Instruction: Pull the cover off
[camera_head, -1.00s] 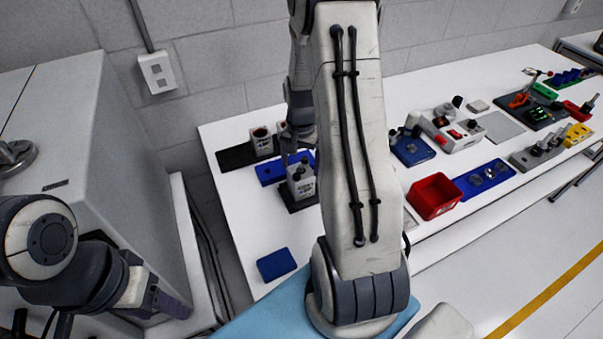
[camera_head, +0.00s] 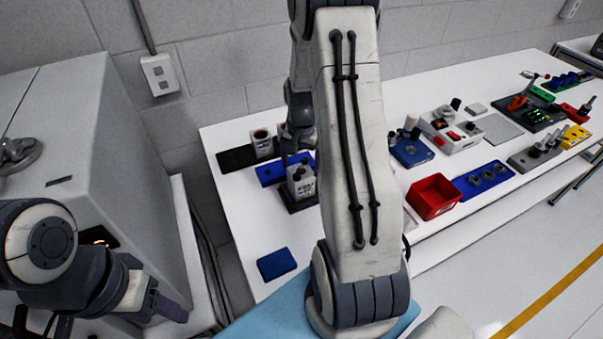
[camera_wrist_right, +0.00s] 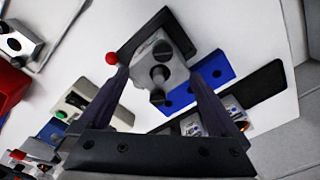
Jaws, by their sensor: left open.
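A grey servo encoder unit with dark round caps (camera_head: 302,183) stands on a dark base on the white table, left of my right arm. It also shows in the right wrist view (camera_wrist_right: 160,62), between and beyond the fingers. Which part of it is the cover cannot be told for sure. My right gripper (camera_wrist_right: 158,73) points down at the unit, its fingers apart on either side, with a gap visible at the left finger. In the head view my right forearm hides part of the table. My left gripper (camera_head: 172,308) is open and empty at the lower left, away from the unit.
A blue block with holes (camera_head: 270,173) and a grey labelled unit (camera_head: 262,143) stand close behind the servo unit. A blue pad (camera_head: 276,264) lies nearer the front. A red bin (camera_head: 434,196) stands to the right. A large grey cabinet (camera_head: 75,150) borders the left.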

